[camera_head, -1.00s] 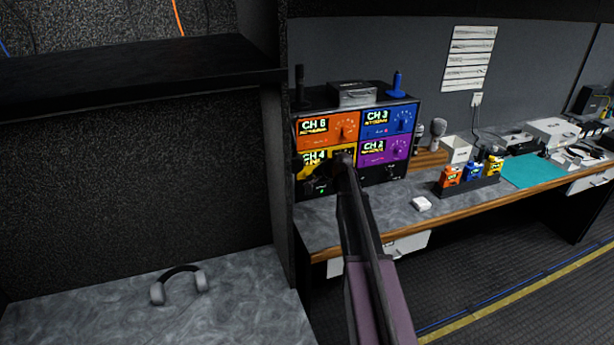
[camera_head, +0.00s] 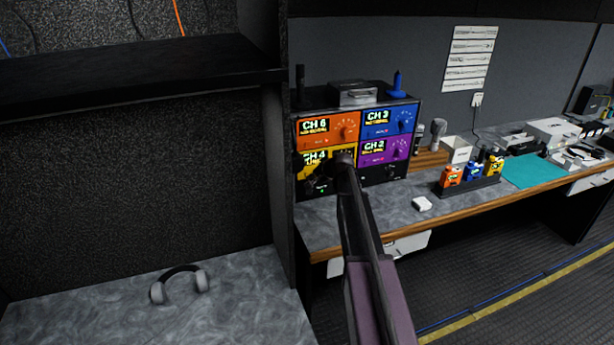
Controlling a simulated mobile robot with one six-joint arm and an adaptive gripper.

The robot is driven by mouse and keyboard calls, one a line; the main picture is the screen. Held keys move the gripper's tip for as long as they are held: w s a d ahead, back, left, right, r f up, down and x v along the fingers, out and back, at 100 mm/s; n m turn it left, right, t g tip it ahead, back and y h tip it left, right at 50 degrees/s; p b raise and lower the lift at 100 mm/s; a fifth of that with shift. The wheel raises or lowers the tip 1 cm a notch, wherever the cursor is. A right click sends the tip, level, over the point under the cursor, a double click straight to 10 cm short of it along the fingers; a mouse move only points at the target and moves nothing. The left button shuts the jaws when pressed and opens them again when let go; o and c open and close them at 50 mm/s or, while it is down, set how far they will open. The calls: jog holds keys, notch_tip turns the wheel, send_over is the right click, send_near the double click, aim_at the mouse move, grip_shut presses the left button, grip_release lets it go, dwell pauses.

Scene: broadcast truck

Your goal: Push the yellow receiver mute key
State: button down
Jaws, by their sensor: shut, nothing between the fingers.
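The yellow receiver (camera_head: 304,166) is the left unit of the second row in the receiver rack, with a lit "CH 4" display. My arm reaches up from the bottom of the view and covers the right part of its face. My gripper (camera_head: 318,178) is dark against the dark rack, at the lower front of the yellow receiver, and is shut and empty. The mute key cannot be made out; it is hidden or too small. I cannot tell whether the fingertips touch the receiver.
An orange receiver (camera_head: 327,129) sits above, a blue one (camera_head: 388,122) at upper right and a purple one (camera_head: 384,150) at right. A dark partition (camera_head: 272,170) stands close at left.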

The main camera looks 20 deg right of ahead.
jog(key=shift+w, duration=0.1)
jog(key=shift+w, duration=0.3)
jog(key=shift+w, duration=0.15)
dwell(0.6)
jog(key=shift+s, duration=0.55)
jog(key=shift+s, duration=0.15)
dwell(0.3)
jog(key=shift+s, duration=2.9)
